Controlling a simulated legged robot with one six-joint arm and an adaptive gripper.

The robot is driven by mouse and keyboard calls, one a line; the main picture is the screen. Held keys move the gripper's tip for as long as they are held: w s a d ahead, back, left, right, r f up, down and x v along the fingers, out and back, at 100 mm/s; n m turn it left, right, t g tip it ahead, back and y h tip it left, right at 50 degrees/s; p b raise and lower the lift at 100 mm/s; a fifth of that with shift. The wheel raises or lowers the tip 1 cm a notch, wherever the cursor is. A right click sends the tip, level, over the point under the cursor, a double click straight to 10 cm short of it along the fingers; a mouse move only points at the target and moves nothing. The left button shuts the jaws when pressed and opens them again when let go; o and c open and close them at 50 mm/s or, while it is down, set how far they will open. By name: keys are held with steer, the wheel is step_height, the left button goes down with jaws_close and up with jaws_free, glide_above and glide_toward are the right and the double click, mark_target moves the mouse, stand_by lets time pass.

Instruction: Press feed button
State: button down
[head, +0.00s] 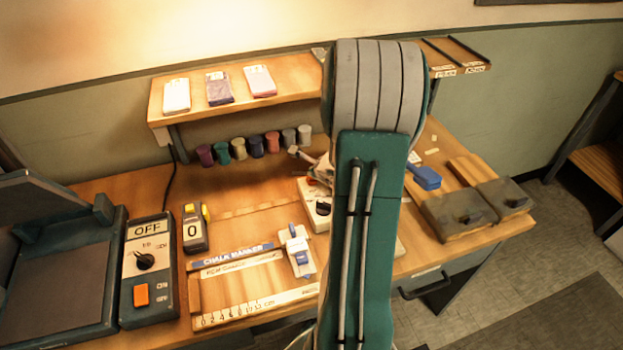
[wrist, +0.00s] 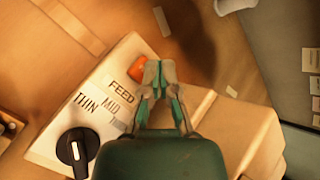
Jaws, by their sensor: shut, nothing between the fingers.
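The orange feed button (wrist: 137,68) sits at the far end of a white control box (wrist: 52,140), beside the printed word FEED. My gripper (wrist: 160,72) is shut and empty. Its fingertips are just right of the button in the wrist view and cover its right side; I cannot tell whether they touch it. A black knob (wrist: 77,150) is on the same box near labels THIN and MID.
Another box (head: 148,270) marked OFF, with its own orange button (head: 141,295), stands left beside a dark machine. A yellow-black counter (head: 195,230) reads 0. Several colored spools (head: 255,146) hang under the shelf (head: 305,80). Grey blocks (head: 460,212) sit at right.

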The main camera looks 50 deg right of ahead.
steer(key=shift+r, duration=2.6)
steer(key=a+r+n+y, duration=0.2)
steer(key=a+r+n, duration=0.25)
steer(key=a, duration=0.35)
steer(key=a+r+n+y, duration=0.1)
steer(key=a+r+n, duration=0.3)
steer(key=a+n, duration=0.3)
steer(key=a+r+n+y, duration=0.2)
steer(key=a+r+n, duration=0.25)
steer(key=a, duration=0.55)
steer(key=s+a+r+n+g+h, duration=0.1)
steer(key=s+a+n, duration=0.3)
steer(key=s+n, duration=0.3)
steer(key=s+a+r+n+g+h, duration=0.1)
steer(key=s+a+r+n+g, duration=0.1)
steer(key=s+a+n, duration=0.2)
steer(key=s+n, duration=0.3)
steer(key=shift+s+a, duration=0.15)
steer(key=shift+a, duration=0.1)
